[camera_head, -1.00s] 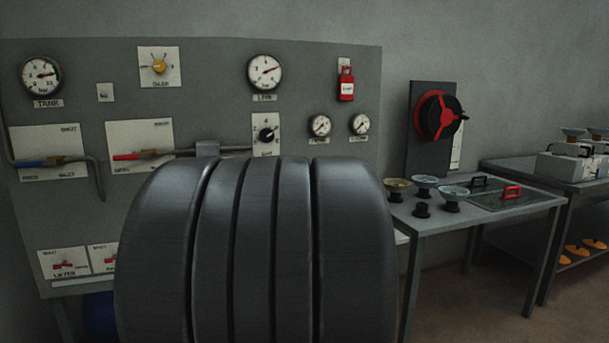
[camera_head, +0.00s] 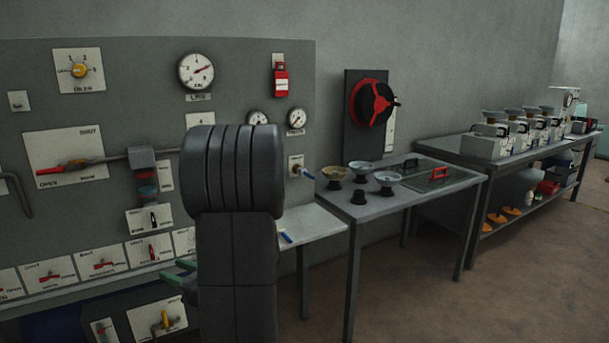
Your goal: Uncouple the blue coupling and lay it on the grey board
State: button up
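A small blue-tipped fitting (camera_head: 306,173), which looks like the blue coupling, sticks out from a white plate near the right edge of the grey wall panel. It is small, and I cannot tell how it is joined. A light grey board (camera_head: 318,224) lies flat below it, beside the panel. A small blue piece (camera_head: 286,238) lies at the board's left part, close to my arm; I cannot tell what it is. My dark arm stands in the middle of the view and hides part of the panel and board.
The wall panel (camera_head: 110,120) carries gauges, valves and switches. Right of the board stands a grey table (camera_head: 400,205) with several bowl-topped items and a red-handled plate. A red reel (camera_head: 373,103) hangs behind it. A longer bench (camera_head: 450,150) stands farther right. The floor in front is clear.

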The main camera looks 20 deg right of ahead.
aim_at(302, 171)
jog(key=z, duration=0.5)
jog(key=i+z, duration=0.25)
jog(key=i, duration=0.15)
jog(key=i+j+z, duration=0.25)
jog(key=i, duration=0.2)
jog(key=i+j+z, duration=0.25)
jog(key=i, duration=0.15)
jog(key=i+j, duration=0.3)
jog(key=i, duration=0.25)
